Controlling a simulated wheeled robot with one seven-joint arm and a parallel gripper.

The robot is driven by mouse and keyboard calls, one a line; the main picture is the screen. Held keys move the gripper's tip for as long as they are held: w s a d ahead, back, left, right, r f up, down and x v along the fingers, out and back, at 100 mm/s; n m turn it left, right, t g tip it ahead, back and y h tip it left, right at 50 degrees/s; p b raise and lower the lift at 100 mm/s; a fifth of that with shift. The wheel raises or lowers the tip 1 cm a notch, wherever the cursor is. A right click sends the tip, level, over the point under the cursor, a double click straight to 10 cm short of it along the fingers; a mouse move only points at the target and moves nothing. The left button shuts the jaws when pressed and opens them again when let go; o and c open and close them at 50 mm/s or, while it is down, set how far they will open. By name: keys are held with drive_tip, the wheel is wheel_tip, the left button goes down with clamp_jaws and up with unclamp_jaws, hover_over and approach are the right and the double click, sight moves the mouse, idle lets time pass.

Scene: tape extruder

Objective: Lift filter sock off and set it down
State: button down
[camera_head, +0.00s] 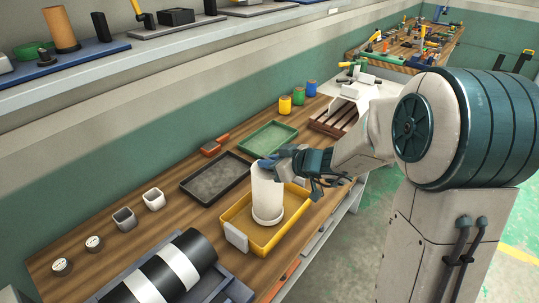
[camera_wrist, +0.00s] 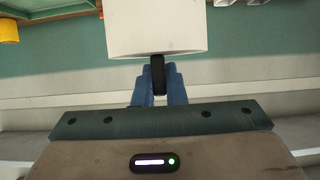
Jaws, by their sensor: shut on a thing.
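The filter sock (camera_head: 267,193) is a white upright cylinder over the yellow tray (camera_head: 291,229) in the head view. A wider white round rim or base (camera_head: 267,220) shows at its foot; I cannot tell whether the sock rests there or hangs just above it. My gripper (camera_head: 285,160) is shut on the sock near its top, reaching in from the right. In the wrist view the sock's white wall (camera_wrist: 155,28) fills the upper middle, close against the blue fingers (camera_wrist: 158,82). The far finger and the sock's far side are hidden.
A black tray (camera_head: 216,178) and a green tray (camera_head: 268,139) lie behind on the wooden bench. A white plate (camera_head: 236,237) stands at the yellow tray's left end. A black-and-white striped roller (camera_head: 165,272) is in front left. Small cups (camera_head: 154,199) stand at left.

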drive_tip(key=shift+f, duration=0.35)
drive_tip(key=c, duration=1.4)
unclamp_jaws()
drive_tip(key=shift+s+d, duration=0.1)
drive_tip(key=b+v, duration=0.2)
drive_tip(key=v, duration=1.1)
drive_tip(key=shift+s+d+r, duration=0.2)
